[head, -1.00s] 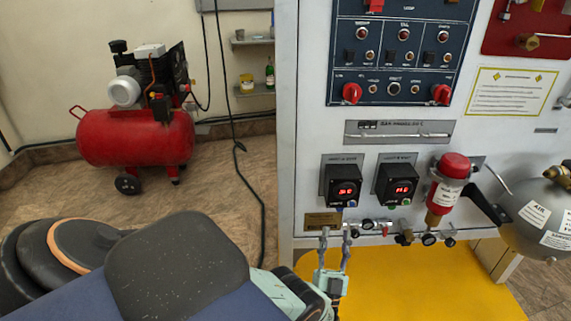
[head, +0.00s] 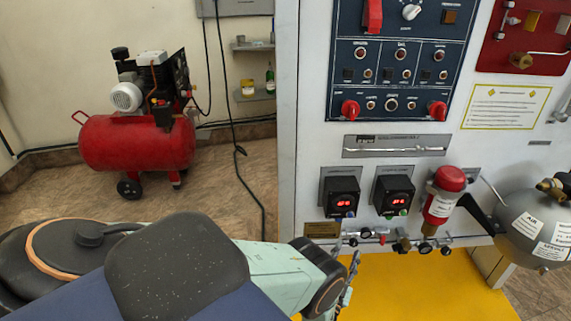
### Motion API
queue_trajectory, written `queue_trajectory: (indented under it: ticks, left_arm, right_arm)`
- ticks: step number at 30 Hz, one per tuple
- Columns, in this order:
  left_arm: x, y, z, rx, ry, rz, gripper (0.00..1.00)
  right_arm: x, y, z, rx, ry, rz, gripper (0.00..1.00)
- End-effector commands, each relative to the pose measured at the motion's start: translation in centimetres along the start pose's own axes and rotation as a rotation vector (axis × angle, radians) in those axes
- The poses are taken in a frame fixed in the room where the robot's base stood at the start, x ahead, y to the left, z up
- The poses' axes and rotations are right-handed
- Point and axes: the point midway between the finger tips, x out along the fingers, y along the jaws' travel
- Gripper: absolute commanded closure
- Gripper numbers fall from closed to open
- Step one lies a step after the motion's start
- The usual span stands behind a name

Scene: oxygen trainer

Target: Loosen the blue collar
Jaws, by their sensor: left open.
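My left gripper (head: 350,277) is at the bottom middle of the head view, seen side-on past my own arm. It is open, with nothing seen between its fingers. It is in front of the lower edge of the white panel (head: 309,130), just below a row of small valves and fittings (head: 381,238). A tiny blue spot (head: 350,214) shows under the left digital display (head: 341,197); I cannot tell whether it is the blue collar. The collar is otherwise too small to make out or hidden. My right gripper is out of view.
A red-topped filter (head: 442,195) and a grey air cylinder (head: 535,230) stand out from the panel at the right. A yellow surface (head: 420,285) lies below. A red compressor (head: 135,142) stands on the floor at the left, with free floor between.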

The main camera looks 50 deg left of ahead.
Motion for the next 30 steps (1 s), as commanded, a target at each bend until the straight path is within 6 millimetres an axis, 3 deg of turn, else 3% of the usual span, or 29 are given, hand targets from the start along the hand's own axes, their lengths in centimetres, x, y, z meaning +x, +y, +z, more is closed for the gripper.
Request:
queue_trajectory:
  ticks: [14, 30]
  left_arm:
    - [-1.7, 0.9, 0.3, -0.036, -0.307, 0.204, 0.57]
    - [-7.5, -0.1, -1.2, -0.069, -0.678, 0.392, 0.57]
  right_arm:
    - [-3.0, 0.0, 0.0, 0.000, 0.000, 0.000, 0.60]
    - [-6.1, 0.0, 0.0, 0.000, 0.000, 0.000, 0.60]
